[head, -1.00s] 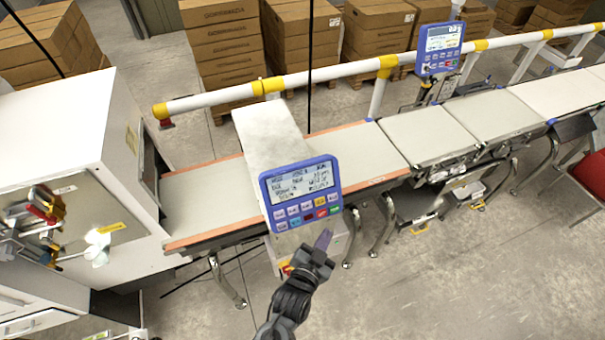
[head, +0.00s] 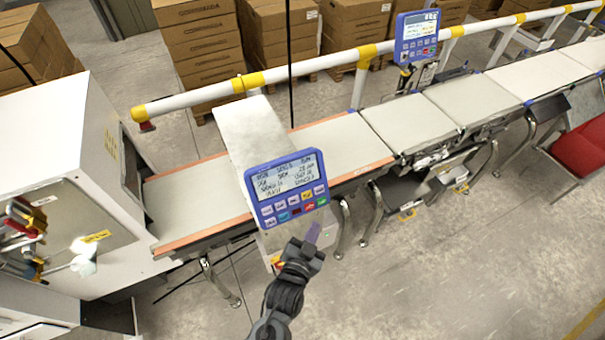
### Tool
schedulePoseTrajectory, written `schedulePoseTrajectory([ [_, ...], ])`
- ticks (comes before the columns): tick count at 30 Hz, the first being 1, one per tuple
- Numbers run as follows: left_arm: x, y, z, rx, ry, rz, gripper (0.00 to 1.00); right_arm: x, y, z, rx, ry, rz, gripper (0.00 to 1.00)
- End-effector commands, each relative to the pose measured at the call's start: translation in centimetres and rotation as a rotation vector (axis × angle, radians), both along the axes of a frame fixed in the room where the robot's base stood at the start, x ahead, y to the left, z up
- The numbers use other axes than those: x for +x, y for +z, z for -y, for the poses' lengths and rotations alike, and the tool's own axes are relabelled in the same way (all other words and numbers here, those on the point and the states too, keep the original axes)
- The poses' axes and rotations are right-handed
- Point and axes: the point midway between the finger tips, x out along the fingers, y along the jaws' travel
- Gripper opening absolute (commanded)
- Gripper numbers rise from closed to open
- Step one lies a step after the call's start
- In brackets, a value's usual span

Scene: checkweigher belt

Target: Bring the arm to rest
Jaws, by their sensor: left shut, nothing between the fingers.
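My left gripper (head: 314,231) shows in the head view at the lower middle, its arm coming up from the bottom edge. Its purple-grey fingers are together with nothing between them. They point up, just below the lower right corner of the blue control panel (head: 290,186), which has a text screen and coloured buttons. I cannot tell from this view whether the fingers touch anything. My right gripper is not in view.
The belt conveyor (head: 195,198) runs behind the panel from the white machine (head: 60,135) to the right. A white and yellow rail (head: 300,68), a second blue panel (head: 416,36) and stacked cartons (head: 200,40) stand behind. Floor at lower right is clear.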

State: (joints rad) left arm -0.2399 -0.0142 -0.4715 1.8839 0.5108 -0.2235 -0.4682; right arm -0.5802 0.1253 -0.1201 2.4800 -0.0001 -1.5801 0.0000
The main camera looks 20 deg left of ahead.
Motion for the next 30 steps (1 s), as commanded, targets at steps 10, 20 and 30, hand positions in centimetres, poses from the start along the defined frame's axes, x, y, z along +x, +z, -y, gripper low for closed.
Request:
schedulePoseTrajectory([
  [10,0.0,0.0,0.0,0.0,0.0,0.0,0.0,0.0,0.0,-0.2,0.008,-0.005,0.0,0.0],
  [20,-1.1,-1.0,-0.2,0.005,0.0,-0.029,0.0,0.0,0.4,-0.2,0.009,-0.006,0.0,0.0],
  [30,-8.2,-0.7,-7.8,-0.023,-0.011,-0.299,0.0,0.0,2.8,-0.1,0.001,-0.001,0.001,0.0],
])
